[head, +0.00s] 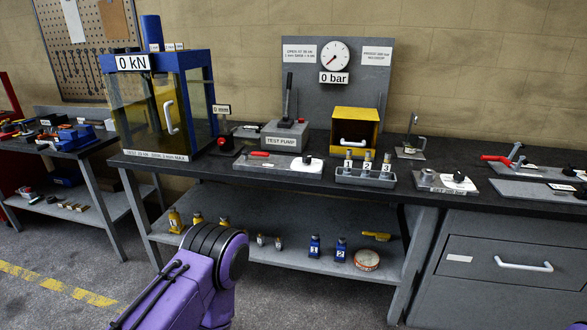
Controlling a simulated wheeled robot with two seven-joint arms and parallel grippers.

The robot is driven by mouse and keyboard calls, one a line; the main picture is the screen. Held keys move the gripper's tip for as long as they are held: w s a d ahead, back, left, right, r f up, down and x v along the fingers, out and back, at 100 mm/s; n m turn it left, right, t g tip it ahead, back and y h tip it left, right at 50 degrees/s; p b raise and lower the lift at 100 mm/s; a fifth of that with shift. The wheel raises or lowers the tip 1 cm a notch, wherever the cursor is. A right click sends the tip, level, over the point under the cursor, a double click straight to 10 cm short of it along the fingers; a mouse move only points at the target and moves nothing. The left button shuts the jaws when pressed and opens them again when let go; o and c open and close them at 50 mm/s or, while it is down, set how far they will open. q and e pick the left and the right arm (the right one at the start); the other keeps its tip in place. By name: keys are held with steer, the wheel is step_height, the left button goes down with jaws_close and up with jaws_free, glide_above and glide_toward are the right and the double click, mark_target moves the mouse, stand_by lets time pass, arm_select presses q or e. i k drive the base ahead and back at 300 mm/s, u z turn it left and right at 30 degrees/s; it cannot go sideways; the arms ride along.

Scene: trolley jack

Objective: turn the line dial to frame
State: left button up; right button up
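Several dark knobs show on the bench, and their labels are too small to read for me to tell which one is the line dial. One black knob (307,159) sits at the right end of a light plate with a red lever (259,154), in front of the test pump (285,136). Another black knob (459,177) sits on the block marked about 200 bar (432,181). A third dark knob (569,171) is on a plate at the far right. A purple arm link of mine stands in the foreground. Neither gripper shows.
A blue press frame (198,60) marked 0 kN stands at the left of the dark bench (225,172). A gauge (335,57) reads 0 bar. A yellow box (354,128) and a grey tray of bottles (367,179) stand mid-bench. The lower shelf (280,258) holds small parts.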

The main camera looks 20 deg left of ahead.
mark_target(306, 159)
steer(key=z, duration=0.95)
steer(key=i, duration=1.05)
steer(key=u, duration=0.7)
steer(key=i, duration=0.6)
steer(key=u, duration=0.7)
